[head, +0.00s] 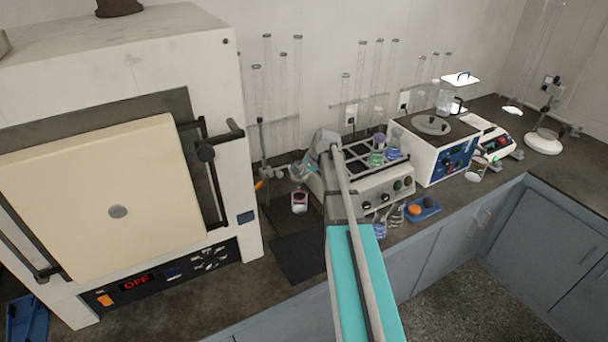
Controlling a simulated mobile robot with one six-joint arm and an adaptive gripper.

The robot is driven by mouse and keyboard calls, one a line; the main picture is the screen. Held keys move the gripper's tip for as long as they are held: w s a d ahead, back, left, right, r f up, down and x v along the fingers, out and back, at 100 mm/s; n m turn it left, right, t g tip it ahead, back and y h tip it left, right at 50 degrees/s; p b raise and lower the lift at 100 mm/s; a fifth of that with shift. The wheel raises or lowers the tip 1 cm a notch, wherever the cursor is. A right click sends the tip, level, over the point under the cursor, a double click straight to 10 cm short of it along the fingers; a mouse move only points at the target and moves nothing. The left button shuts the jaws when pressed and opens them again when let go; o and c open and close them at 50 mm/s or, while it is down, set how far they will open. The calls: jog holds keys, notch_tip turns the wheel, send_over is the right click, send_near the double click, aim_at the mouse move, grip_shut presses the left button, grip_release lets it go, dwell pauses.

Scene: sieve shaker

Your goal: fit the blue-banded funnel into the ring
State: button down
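My arm reaches up from the bottom middle, and my gripper (302,172) is over the counter just left of the white shaker. Its fingers are small and partly merged with what is behind them, so I cannot tell if they are open or shut. A small clear item with a reddish-pink part (299,201) shows right below the gripper; I cannot tell whether it is held. A stand with a thin rod and an orange part (259,185) is left of the gripper; a ring on it is not clear. Small glassware with blue (379,230) lies in front of the shaker. I cannot pick out the blue-banded funnel for certain.
A large white furnace (222,150) fills the left. The shaker (372,186) carries flasks, with a white-and-blue instrument (436,150) to its right. A blue tray (423,209) sits near the front edge. A dark mat (298,258) is bare.

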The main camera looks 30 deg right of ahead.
jog(key=c, duration=0.7)
grip_release()
jog(key=shift+r, duration=0.15)
jog(key=shift+r+p, duration=2.9)
jog(key=shift+p, duration=0.1)
jog(key=shift+a, duration=0.1)
jog(key=s+a+f+n+g, duration=0.1)
jog(key=s+a+n, duration=0.3)
jog(key=s+a, duration=0.3)
jog(key=s+a+f+n+g+h+b, duration=0.1)
jog(key=s+a+n, duration=0.3)
jog(key=s+a, duration=0.4)
jog(key=s+a+f+n+g+h, duration=0.1)
jog(key=s+a+n+g, duration=0.1)
jog(key=s+a+n, duration=0.3)
jog(key=shift+s+a+f+g+b, duration=0.2)
jog(key=shift+s+a, duration=0.7)
jog(key=shift+a, duration=0.15)
jog(key=shift+s+a+f+g+b, duration=0.2)
jog(key=shift+s+a, duration=0.65)
jog(key=shift+a, duration=0.2)
